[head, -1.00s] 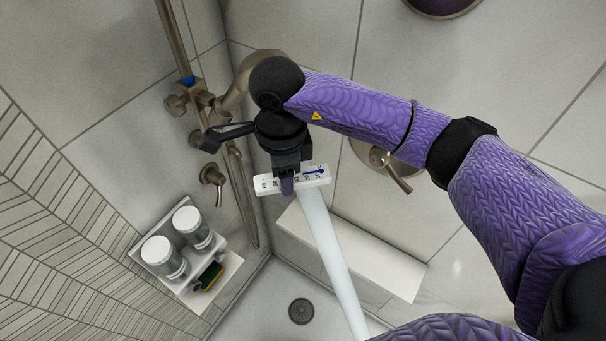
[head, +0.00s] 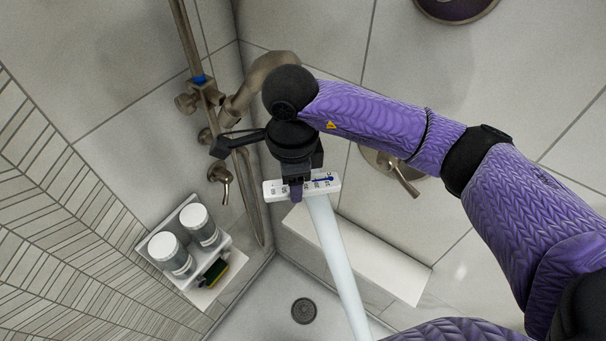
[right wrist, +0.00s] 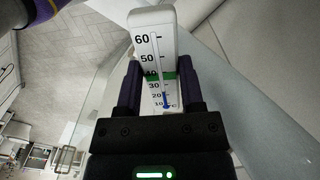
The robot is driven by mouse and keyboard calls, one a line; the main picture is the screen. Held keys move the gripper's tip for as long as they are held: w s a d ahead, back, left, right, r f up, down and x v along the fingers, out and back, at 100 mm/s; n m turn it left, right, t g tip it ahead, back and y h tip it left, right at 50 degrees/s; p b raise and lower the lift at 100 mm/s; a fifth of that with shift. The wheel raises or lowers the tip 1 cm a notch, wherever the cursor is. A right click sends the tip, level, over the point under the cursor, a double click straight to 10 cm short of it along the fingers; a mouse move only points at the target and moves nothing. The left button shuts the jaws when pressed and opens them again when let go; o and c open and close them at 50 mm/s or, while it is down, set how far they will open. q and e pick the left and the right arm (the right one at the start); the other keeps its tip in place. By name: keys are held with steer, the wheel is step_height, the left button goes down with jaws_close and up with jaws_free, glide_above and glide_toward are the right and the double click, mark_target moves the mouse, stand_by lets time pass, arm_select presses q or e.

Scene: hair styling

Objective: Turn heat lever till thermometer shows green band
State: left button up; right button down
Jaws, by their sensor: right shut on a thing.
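My right gripper (head: 297,190) is shut on a white thermometer (head: 328,186) beside a pale water stream (head: 335,250); I cannot tell whether they touch. In the right wrist view the thermometer (right wrist: 151,20) has a 10 to 60 scale and a green band (right wrist: 168,77) between 30 and 50. Its blue column (right wrist: 165,100) ends low, near 20, below the band. A lever on a round plate (head: 398,178) is on the back wall, partly behind my right arm. A smaller lever (head: 220,176) is on the left wall. Which is the heat lever is unclear. My left gripper is out of view.
A shower rail (head: 185,40) and hose stand at the left. A white ledge (head: 385,270) runs along the back wall. The floor around the drain (head: 304,311) is clear.

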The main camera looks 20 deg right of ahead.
steer(key=s+p, duration=0.1)
steer(key=s, duration=0.6)
steer(key=shift+a, duration=0.15)
stand_by(1.1)
steer(key=s+r+p, duration=0.3)
steer(key=s+r, duration=0.1)
steer(key=s, duration=0.1)
steer(key=shift+a, duration=0.15)
steer(key=shift+w, duration=0.1)
steer(key=w+d+f+n+b, duration=0.3)
steer(key=w+f+n+b, duration=0.2)
steer(key=f+n+b, duration=0.3)
steer(key=w+d+f+n+b, duration=0.3)
steer(key=f+n+b, duration=0.5)
steer(key=n+b, duration=0.3)
steer(key=w+b, duration=0.1)
steer(key=b, duration=0.2)
steer(key=shift+w+f, duration=0.3)
steer(key=shift+w, duration=0.1)
